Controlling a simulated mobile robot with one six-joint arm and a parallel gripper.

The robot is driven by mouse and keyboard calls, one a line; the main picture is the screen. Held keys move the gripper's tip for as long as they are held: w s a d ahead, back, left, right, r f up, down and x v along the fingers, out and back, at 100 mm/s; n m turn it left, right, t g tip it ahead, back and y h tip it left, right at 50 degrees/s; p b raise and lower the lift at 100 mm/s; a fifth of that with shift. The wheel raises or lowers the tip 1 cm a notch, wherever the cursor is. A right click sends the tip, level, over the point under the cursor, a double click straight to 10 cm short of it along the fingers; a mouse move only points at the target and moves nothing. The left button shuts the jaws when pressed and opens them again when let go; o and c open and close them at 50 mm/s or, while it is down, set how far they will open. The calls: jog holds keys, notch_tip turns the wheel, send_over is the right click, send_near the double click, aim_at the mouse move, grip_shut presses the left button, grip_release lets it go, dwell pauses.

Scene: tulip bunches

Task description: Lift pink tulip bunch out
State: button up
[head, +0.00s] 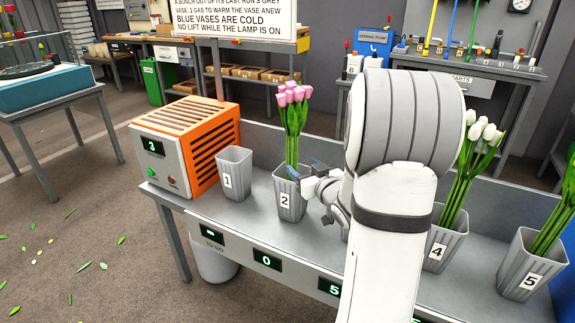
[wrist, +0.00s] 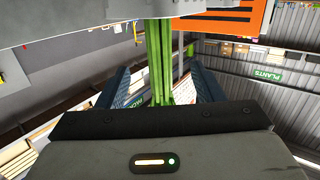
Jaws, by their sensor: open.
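The pink tulip bunch (head: 293,97) stands upright in the grey vase labelled 2 (head: 290,207), its green stems rising above the rim. My gripper (head: 303,174) is at these stems, just above the vase rim, reaching in from the right. In the wrist view the green stems (wrist: 158,60) run between my two dark blue fingers, and my gripper (wrist: 158,85) is open around them. Gaps show between stems and fingers. The flower heads are out of the wrist view, and the lower stems are hidden inside the vase in the head view.
Vase 1 (head: 234,174) looks empty, beside an orange machine (head: 190,143) showing 3. Vase 4 (head: 444,246) holds white tulips (head: 482,131). Vase 5 (head: 520,272) holds green stems. My arm hides the bench between vases 2 and 4. A wall sign (head: 235,17) mentions blue vases being cold.

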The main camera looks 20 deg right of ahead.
aim_at(296, 159)
jog(key=shift+d+f+t+y, duration=0.3)
jog(key=shift+f+t, duration=0.1)
jog(key=shift+f, duration=0.1)
jog(key=w, duration=0.5)
jog(key=w+b, duration=0.1)
jog(key=w, duration=0.1)
jog(key=shift+w+a+r, duration=0.3)
jog(key=shift+a+r, duration=0.05)
jog(key=shift+a, duration=0.05)
jog(key=shift+c, duration=0.2)
jog(key=c, duration=1.2)
